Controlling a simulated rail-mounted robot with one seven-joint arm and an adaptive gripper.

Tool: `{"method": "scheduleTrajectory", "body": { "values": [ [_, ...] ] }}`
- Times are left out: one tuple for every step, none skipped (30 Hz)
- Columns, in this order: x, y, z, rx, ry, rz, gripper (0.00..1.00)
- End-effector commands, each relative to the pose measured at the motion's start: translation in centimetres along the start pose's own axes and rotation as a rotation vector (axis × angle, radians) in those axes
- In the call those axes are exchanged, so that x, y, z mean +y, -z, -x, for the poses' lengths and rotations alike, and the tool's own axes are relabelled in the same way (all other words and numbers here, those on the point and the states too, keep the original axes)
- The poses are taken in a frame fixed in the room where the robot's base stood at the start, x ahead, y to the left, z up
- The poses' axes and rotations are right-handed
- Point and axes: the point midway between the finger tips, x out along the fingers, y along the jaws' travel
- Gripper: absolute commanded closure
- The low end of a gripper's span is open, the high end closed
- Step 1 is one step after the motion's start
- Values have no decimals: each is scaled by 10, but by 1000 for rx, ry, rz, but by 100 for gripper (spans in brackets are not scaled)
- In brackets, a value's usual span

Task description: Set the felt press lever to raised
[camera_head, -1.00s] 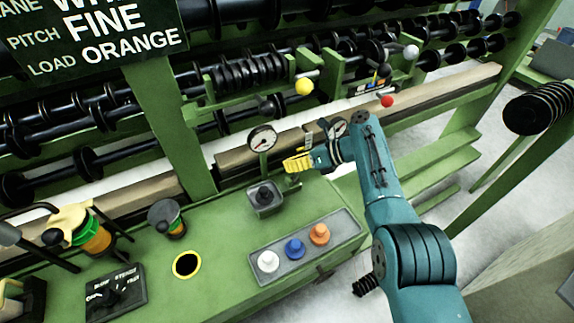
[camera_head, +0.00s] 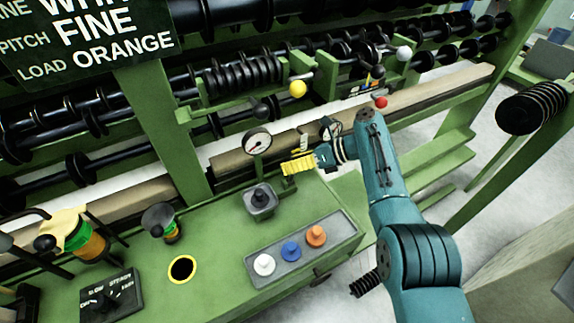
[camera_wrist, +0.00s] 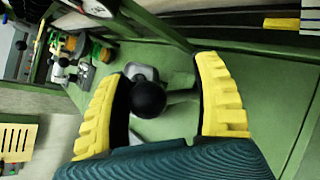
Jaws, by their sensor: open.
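My gripper (camera_head: 298,163) is open and empty, its yellow fingers over the back right edge of the green bench, beside a round gauge. In the wrist view the open fingers (camera_wrist: 165,95) frame a black ball knob (camera_wrist: 148,99) with a grey rod. The knob lies beyond the fingers, and I cannot tell its distance. A black knob on a grey box (camera_head: 261,198) stands on the bench, left of and in front of my gripper. No label shows which lever is the felt press, so its position is unclear.
The gauge (camera_head: 257,143) stands close to the gripper. White, blue and orange knobs sit in a grey tray (camera_head: 340,222). Yellow (camera_head: 297,89), red (camera_head: 381,102) and white (camera_head: 404,53) ball knobs are on the machine behind.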

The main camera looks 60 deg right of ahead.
Motion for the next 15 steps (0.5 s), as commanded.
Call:
{"method": "scheduleTrajectory", "body": {
  "values": [
    [-1,1,11,-2,3,-1,35],
    [-1,0,20,-3,5,-2,35],
    [-1,0,31,-3,5,-1,35],
    [-2,0,39,-3,6,-2,35],
    [-1,0,47,-3,5,-2,35],
    [-2,1,57,-3,5,-3,35],
    [-1,1,64,-3,5,-3,35],
    [-1,1,71,-2,4,-3,35],
    [-1,1,79,-3,5,-3,35],
    [-1,1,84,-2,4,-3,35],
    [-1,1,89,-2,4,-3,35],
    [-1,1,94,-2,4,-3,35],
    [-1,1,98,-2,3,-3,35],
    [-1,1,100,-1,3,-3,35],
    [-1,1,102,-1,2,-3,35]
  ]
}}
